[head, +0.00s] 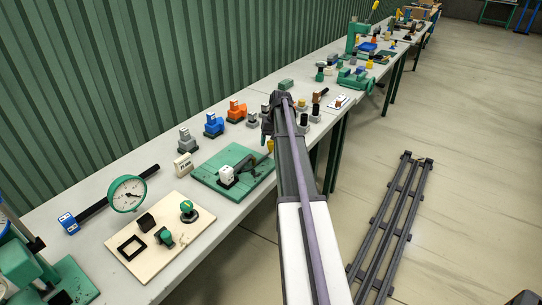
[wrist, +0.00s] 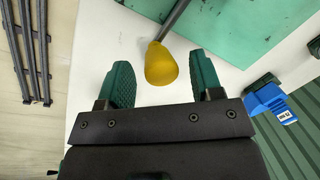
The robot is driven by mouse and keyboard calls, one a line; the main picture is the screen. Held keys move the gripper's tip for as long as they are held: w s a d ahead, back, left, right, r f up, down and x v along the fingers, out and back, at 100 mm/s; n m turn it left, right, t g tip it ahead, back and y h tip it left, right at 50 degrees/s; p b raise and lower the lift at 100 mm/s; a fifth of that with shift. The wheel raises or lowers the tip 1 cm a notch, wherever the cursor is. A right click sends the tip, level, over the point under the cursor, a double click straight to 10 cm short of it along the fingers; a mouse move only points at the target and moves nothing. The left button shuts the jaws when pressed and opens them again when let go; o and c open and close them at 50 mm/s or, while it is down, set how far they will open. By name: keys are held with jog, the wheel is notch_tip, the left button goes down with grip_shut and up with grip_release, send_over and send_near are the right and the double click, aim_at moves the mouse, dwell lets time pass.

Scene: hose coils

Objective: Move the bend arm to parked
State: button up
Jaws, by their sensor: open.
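The bend arm is a dark grey lever (head: 246,161) on a teal green plate (head: 212,183), with a white labelled block (head: 227,175) at its left end and a yellow knob (head: 270,145) at its right end. In the wrist view the yellow knob (wrist: 161,64) and part of the grey rod (wrist: 174,18) show above the white bench. My gripper (wrist: 160,76) is open, its green fingers on either side of the knob, with a visible gap on both sides. In the head view my gripper (head: 268,130) is by the knob, partly hidden by my arm.
A beige board (head: 160,240) with knobs and a round gauge (head: 128,194) stand on the near bench. Blue (head: 213,126) and orange (head: 236,111) blocks stand behind the plate. Several small fixtures crowd farther along. Dark rails (head: 393,225) lie on the floor at right.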

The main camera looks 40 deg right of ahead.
jog(key=shift+a+f, duration=0.1)
jog(key=shift+f, duration=0.6)
jog(key=shift+r, duration=0.15)
grip_shut()
